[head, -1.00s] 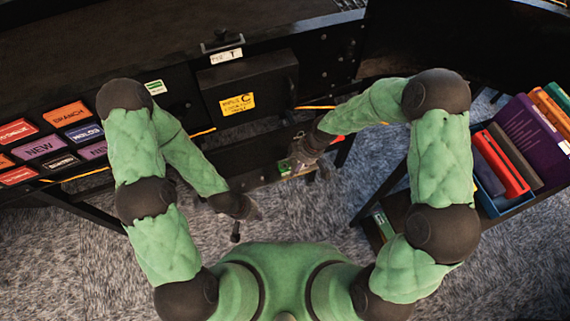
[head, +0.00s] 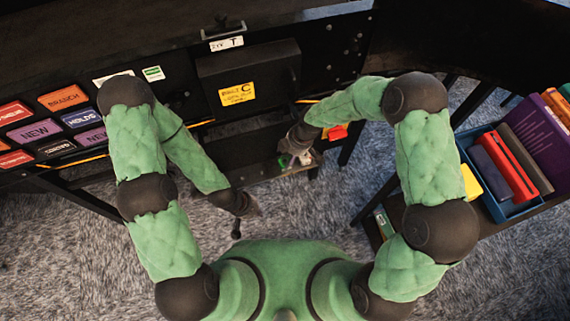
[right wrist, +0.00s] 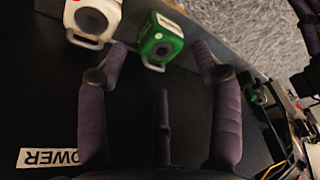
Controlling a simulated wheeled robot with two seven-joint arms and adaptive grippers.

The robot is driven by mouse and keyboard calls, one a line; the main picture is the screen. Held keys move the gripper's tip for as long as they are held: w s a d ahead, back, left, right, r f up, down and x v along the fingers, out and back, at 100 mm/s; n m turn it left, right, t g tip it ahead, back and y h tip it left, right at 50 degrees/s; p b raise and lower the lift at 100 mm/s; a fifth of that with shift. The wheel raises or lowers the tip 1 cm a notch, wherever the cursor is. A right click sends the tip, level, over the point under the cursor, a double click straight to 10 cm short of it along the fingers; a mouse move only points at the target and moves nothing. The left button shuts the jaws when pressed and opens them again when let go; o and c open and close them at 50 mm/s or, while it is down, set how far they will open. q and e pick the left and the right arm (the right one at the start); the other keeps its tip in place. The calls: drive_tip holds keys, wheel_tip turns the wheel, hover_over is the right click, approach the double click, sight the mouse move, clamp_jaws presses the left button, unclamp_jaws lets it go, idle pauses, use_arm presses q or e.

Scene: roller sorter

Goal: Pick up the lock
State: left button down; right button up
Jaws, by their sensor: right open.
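In the right wrist view, a green lock (right wrist: 160,38) with a pale shackle lies on the black shelf near its edge. A white lock (right wrist: 96,20) with a red mark is left of it. My right gripper (right wrist: 160,55) is open, its fingers apart on either side of the green lock, and holds nothing. In the head view, my right gripper (head: 297,148) is over the low shelf under the desk, partly hiding the locks. My left gripper (head: 246,218) hangs above the carpet, its fingers apart and empty, away from the locks.
A black box with a yellow label (head: 238,94) stands above the low shelf. Coloured signs (head: 62,97) line the desk front at left. A blue bin (head: 513,209) with books stands on a cart at right. Grey carpet lies below.

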sight(284, 163)
drive_tip(key=b+x, duration=0.1)
drive_tip(key=x, duration=0.3)
drive_tip(key=shift+s+b, duration=0.1)
drive_tip(key=shift+b, duration=0.2)
drive_tip(key=shift+r, duration=0.1)
drive_tip(key=shift+c, duration=0.2)
drive_tip(key=c, duration=0.9)
drive_tip(key=shift+c, duration=0.2)
